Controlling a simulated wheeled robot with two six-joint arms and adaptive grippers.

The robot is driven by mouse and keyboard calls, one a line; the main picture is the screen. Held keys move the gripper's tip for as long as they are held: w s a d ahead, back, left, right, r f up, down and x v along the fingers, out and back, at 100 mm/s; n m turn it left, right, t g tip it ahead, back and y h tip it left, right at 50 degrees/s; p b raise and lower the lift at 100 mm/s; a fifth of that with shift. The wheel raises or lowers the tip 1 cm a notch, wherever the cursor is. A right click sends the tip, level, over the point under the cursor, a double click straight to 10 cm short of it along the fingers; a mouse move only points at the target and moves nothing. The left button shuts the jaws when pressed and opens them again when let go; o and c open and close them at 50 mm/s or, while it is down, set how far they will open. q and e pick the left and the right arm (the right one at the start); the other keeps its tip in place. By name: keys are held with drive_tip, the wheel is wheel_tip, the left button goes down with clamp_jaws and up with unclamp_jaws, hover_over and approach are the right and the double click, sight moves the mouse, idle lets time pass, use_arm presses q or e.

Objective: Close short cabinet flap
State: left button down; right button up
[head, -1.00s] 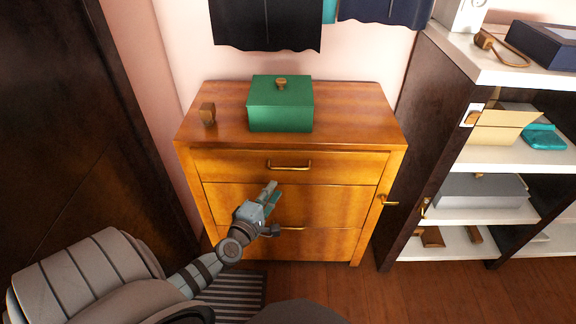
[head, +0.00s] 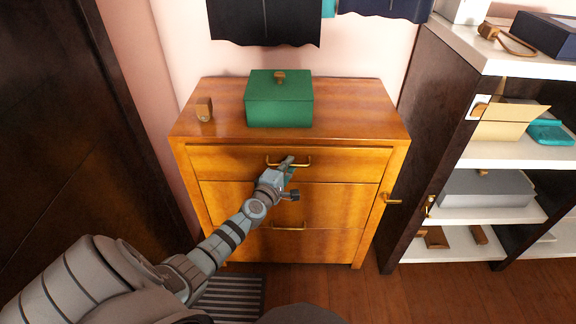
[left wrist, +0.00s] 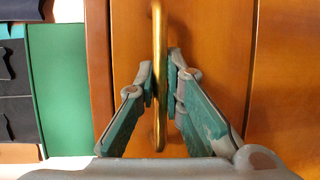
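The short wooden cabinet (head: 345,207) stands against the wall with its front panels looking flush in the frame. Its top panel (head: 225,163) has a brass handle (head: 302,163). My left gripper (head: 288,164) is at this handle. In the left wrist view the handle (left wrist: 160,35) runs upright between the two converging fingers (left wrist: 161,80), which look closed on it. The fingers hide part of the handle in the head view. A lower panel has another brass handle (head: 288,228). My right gripper does not show.
A green box (head: 280,103) and a small wooden block (head: 204,109) sit on the cabinet top. White open shelves (head: 500,155) stand to the right. A dark panel (head: 75,130) stands left. Dark garments (head: 265,22) hang above.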

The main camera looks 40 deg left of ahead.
use_arm(q)
drive_tip(key=shift+w+a+r, duration=0.25)
drive_tip(key=shift+w+a, duration=0.1)
drive_tip(key=shift+w, duration=0.1)
drive_tip(key=c, duration=2)
unclamp_jaws()
drive_tip(key=shift+o, duration=0.2)
drive_tip(key=shift+f, duration=0.1)
drive_tip(key=v, duration=1.2)
drive_tip(key=shift+d, duration=0.1)
